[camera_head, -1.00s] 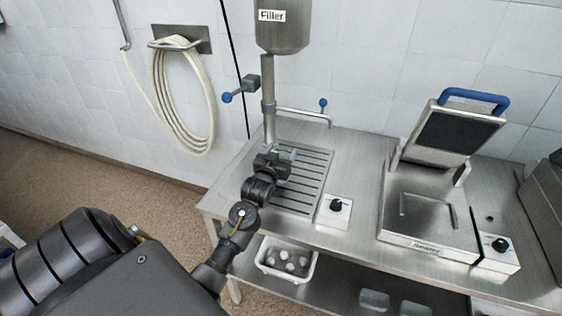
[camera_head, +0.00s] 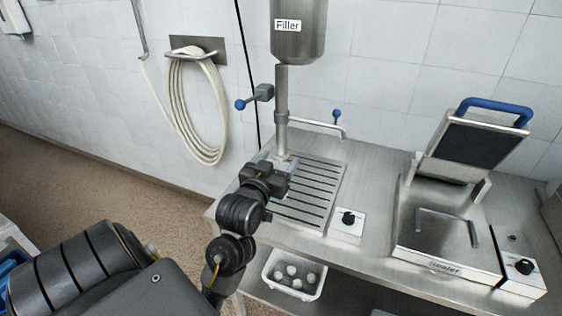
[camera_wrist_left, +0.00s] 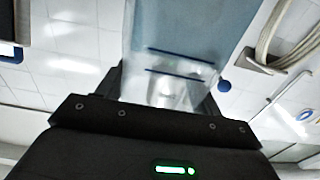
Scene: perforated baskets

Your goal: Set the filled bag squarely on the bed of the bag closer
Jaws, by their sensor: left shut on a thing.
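My left gripper (camera_head: 283,168) is beneath the filler's spout, over the slotted drain plate. In the left wrist view it is shut on a translucent, bluish bag (camera_wrist_left: 185,35) with two dark blue lines across it. In the head view the gripper and arm hide most of the bag, and I cannot tell how full it is. The bag closer, labelled sealer (camera_head: 450,268), stands at the right of the bench. Its lid (camera_head: 478,142) with a blue handle is raised. Its flat metal bed (camera_head: 428,222) is empty. My right gripper is not in view.
The filler (camera_head: 299,38) hangs above the slotted plate (camera_head: 318,190). A small control box with a black knob (camera_head: 347,222) stands between plate and sealer; another knob box (camera_head: 522,272) is right of the sealer. A white tub (camera_head: 294,290) with round items is on the lower shelf.

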